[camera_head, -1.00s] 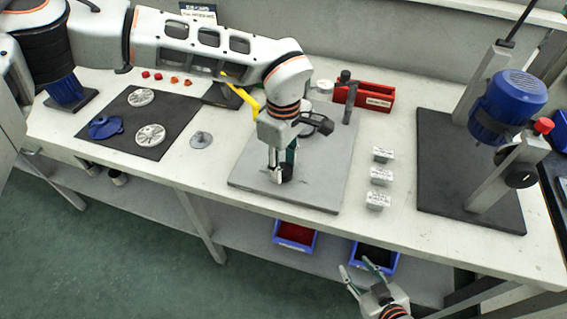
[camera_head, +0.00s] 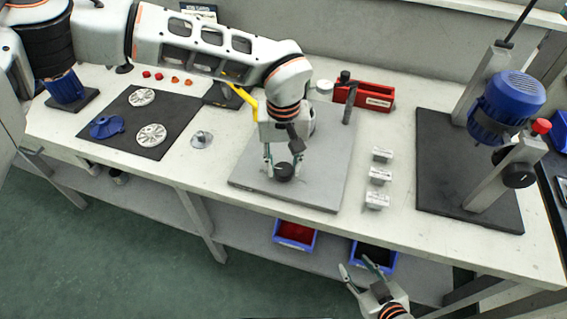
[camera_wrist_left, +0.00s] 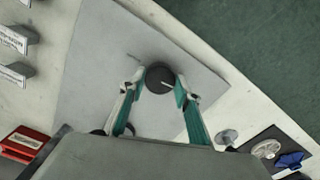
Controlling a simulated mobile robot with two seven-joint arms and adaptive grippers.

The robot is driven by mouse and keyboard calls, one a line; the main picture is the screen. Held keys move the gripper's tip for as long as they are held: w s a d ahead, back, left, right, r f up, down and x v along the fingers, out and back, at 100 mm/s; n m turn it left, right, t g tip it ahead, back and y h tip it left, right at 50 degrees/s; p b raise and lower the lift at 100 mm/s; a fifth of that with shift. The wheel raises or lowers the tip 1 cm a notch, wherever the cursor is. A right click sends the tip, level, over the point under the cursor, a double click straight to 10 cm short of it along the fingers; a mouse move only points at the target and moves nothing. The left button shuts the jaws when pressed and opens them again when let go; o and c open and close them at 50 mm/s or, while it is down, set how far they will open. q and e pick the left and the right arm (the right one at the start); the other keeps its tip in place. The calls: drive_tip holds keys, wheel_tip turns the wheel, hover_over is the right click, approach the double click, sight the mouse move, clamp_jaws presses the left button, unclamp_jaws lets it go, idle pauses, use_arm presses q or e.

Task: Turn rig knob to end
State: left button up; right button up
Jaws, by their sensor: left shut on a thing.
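The rig knob (camera_head: 284,170) is a round black knob on the grey rig plate (camera_head: 325,187). In the left wrist view the knob (camera_wrist_left: 160,78) shows a pale pointer line running from its middle toward the right. A short mark lies on the plate (camera_wrist_left: 95,75) beyond it, up and to the left. My left gripper (camera_head: 283,173) reaches down from above, with one finger on each side of the knob, shut on it; the fingers also show in the left wrist view (camera_wrist_left: 160,88). My right gripper (camera_head: 354,264) is open and empty in front of the bench.
A red bin (camera_head: 372,97) and a dark post (camera_head: 347,103) stand behind the plate. Several labelled blocks (camera_head: 380,176) stand to its right, with a blue motor (camera_head: 507,105) on a stand beyond. A metal disc (camera_head: 201,139) and a black mat (camera_head: 160,108) with parts lie left.

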sight(284, 169)
use_arm(q)
drive_tip(key=shift+m, duration=0.6)
drive_tip(key=o, duration=1.1)
wheel_tip(284, 169, up, 12)
idle(0.5)
